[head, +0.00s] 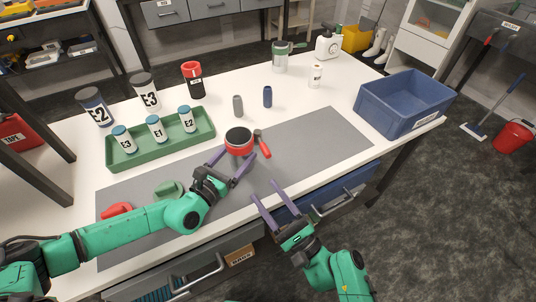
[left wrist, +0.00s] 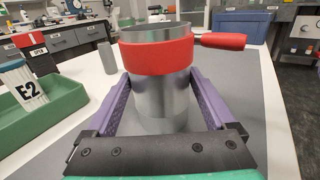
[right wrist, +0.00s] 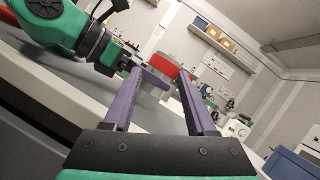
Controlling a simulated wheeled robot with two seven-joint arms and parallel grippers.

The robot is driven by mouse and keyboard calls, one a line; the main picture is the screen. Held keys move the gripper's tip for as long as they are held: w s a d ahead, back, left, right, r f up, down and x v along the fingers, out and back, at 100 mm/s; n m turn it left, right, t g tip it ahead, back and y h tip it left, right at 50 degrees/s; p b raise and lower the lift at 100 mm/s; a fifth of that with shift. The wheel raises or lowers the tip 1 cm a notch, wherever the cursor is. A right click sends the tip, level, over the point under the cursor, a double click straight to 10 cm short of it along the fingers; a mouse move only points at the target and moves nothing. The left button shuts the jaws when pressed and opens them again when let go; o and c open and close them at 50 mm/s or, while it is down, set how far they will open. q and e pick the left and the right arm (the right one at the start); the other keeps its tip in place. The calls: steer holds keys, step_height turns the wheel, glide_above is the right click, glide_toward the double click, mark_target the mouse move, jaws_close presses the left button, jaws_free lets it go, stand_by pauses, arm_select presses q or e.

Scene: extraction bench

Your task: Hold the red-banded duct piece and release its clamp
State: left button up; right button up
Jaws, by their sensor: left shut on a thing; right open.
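The red-banded duct piece (head: 239,140) stands upright on the grey mat, a metal cylinder with a red band near its top. It fills the middle of the left wrist view (left wrist: 158,75). A red clamp handle (head: 263,144) sticks out from its right side and also shows in the left wrist view (left wrist: 223,41). My left gripper (head: 236,161) is shut on the duct piece, one finger on each side below the band. My right gripper (head: 262,191) is open and empty, nearer the table's front edge, apart from the duct piece. In the right wrist view the duct piece (right wrist: 163,66) is partly hidden.
A green tray (head: 163,154) with labelled jars E3, E1 and E2 stands to the left. A blue bin (head: 405,103) is at the right.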

mark_target(268, 156)
steer(key=w+d+f+m+t+h, duration=0.1)
steer(key=d+f+m+t+h, duration=0.1)
steer(key=d+m+t+h, duration=0.25)
steer(key=shift+m+g+y, duration=0.25)
steer(key=shift+m+g, duration=0.4)
steer(key=shift+m, duration=0.2)
steer(key=x, duration=1.2)
steer(key=shift+d, duration=0.15)
jaws_close()
